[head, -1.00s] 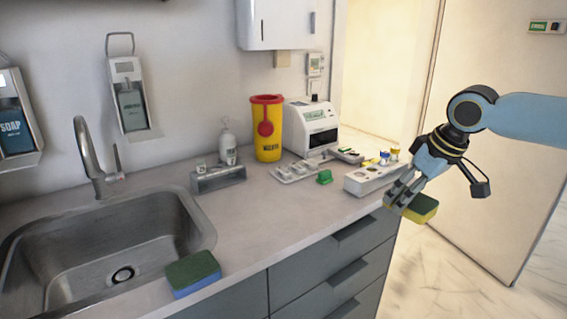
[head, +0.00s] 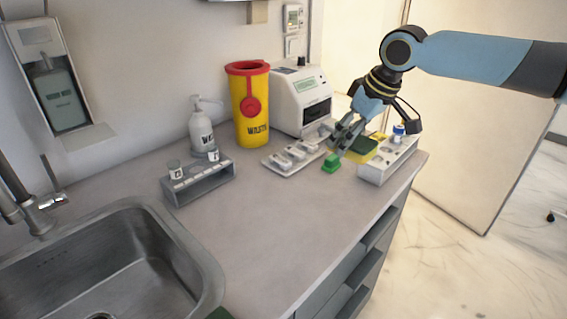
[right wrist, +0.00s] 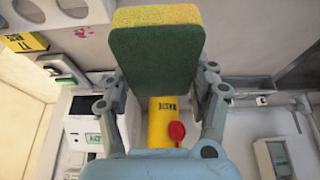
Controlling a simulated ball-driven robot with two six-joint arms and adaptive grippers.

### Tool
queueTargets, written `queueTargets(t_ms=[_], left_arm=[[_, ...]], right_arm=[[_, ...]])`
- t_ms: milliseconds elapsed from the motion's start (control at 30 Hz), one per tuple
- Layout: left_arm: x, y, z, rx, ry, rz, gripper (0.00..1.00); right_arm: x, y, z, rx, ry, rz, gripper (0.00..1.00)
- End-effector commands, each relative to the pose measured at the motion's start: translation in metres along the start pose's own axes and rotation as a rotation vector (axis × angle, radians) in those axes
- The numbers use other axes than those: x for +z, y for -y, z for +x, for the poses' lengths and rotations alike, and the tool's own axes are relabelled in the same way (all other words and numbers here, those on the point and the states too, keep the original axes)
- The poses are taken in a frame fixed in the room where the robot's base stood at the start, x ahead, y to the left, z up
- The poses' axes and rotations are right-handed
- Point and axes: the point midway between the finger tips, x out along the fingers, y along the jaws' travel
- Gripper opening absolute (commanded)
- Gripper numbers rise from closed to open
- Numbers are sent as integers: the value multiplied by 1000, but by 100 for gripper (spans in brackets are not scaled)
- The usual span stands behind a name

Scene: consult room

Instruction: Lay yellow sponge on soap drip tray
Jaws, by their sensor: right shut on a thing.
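The yellow sponge, with a dark green scouring side, is held in my right gripper (head: 347,137) above the back right of the counter. The sponge (head: 361,147) is partly hidden by the fingers in the head view. In the right wrist view the sponge (right wrist: 155,45) sits between the two fingers of the gripper (right wrist: 160,85), green side towards the camera. My left gripper is not in view.
A white block with round holes (head: 388,163), a green piece (head: 331,163), a yellow waste bin (head: 248,112), a white device (head: 300,100) and a pump bottle (head: 202,130) crowd the back. A grey rack (head: 198,183) stands nearer the sink (head: 190,255). The front counter is clear.

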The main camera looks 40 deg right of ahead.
Motion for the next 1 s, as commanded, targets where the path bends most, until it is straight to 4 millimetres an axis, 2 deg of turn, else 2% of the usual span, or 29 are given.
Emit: queueTargets(t_ms=[100,233,367,500,667,833,1000], left_arm=[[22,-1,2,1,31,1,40],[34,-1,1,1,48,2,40],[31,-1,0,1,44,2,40],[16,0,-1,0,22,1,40],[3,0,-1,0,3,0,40],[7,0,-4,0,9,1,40],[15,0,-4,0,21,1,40]], right_arm=[[-7,22,18,-11,-6,5,50],[-14,46,38,-11,-5,5,50],[-22,69,58,-9,-4,5,50],[-26,86,74,-5,-1,3,50],[-26,92,84,-2,2,1,50],[-16,92,108,-2,4,2,50],[-12,92,117,-1,1,-1,50]])
